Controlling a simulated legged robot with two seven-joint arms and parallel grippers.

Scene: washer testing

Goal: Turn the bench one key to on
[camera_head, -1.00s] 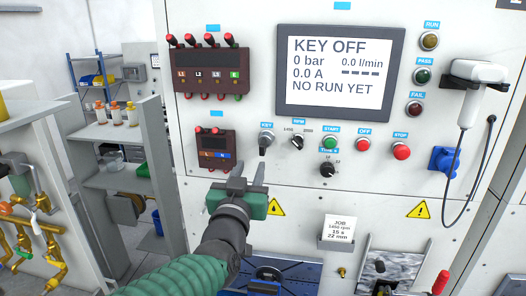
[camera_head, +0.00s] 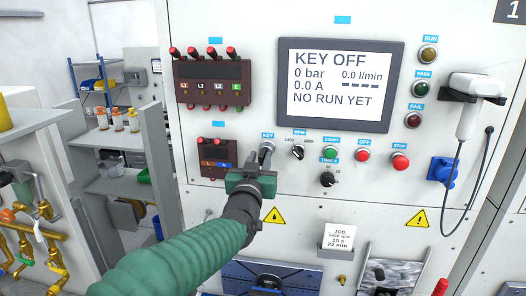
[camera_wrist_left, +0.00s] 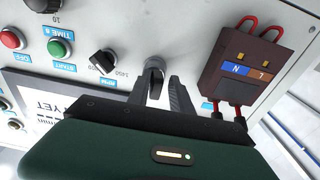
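The key switch (camera_head: 267,147) sits under the blue KEY label on the white bench panel, right of the small brown terminal block. The display (camera_head: 336,82) reads KEY OFF and NO RUN YET. My left gripper (camera_head: 257,163) is just in front of the key and partly hides its lower part. In the left wrist view the key (camera_wrist_left: 153,68) shows between and just beyond the two spread fingertips (camera_wrist_left: 158,82). I cannot tell whether either finger touches it. My right gripper is in neither view.
Close right of the key are the RPM knob (camera_head: 298,152), the green START button (camera_head: 330,153), the time knob (camera_head: 327,180) and the red STOP button (camera_head: 400,162). The brown terminal block (camera_head: 217,158) is close on the left. The job card (camera_head: 338,237) sits below.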

